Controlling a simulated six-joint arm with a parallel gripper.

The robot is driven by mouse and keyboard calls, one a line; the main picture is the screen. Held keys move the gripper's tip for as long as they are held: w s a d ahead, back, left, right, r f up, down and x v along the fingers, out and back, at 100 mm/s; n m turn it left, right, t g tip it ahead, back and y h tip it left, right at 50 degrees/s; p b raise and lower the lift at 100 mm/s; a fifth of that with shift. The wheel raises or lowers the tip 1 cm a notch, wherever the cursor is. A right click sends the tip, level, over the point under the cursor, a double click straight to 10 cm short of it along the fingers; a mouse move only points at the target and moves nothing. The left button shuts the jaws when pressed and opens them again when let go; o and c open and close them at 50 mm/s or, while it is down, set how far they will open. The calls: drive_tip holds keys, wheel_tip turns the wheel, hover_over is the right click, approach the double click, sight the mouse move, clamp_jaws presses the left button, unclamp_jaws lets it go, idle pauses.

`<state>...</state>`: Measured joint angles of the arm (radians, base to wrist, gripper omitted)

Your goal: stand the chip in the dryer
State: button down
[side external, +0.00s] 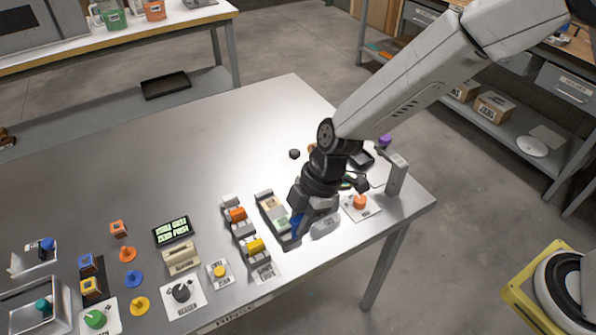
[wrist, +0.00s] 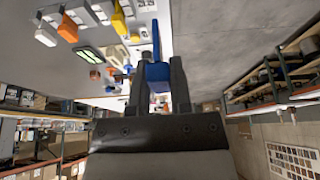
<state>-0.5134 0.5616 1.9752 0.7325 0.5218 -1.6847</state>
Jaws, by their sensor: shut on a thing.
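My gripper (side external: 303,215) is over the right part of the metal table, pointing down. In the wrist view its two fingers (wrist: 157,66) are closed on a blue piece (wrist: 157,74), which appears to be the chip. A thin blue strip (wrist: 156,40) extends beyond the fingertips. In the side view a bit of blue (side external: 296,223) shows at the gripper's left side; the rest is hidden. A dark-edged tray (side external: 264,193) with pale pieces inside lies just left of the gripper. I cannot tell for certain which item is the dryer.
A row of holders with an orange block (side external: 237,215) and a yellow block (side external: 255,246) stands left of the tray. A lit green display (side external: 172,230) is farther left. The table's back left is clear.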

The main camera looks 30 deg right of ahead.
drive_tip(key=w+d+f, duration=0.4)
drive_tip(key=w+d, duration=0.8)
drive_tip(key=w, duration=0.1)
drive_tip(key=shift+d+f, duration=0.15)
drive_tip(key=shift+d, duration=0.15)
drive_tip(key=shift+f, duration=0.15)
drive_tip(key=shift+f, duration=2.55)
drive_tip(key=shift+f, duration=1.35)
idle(0.9)
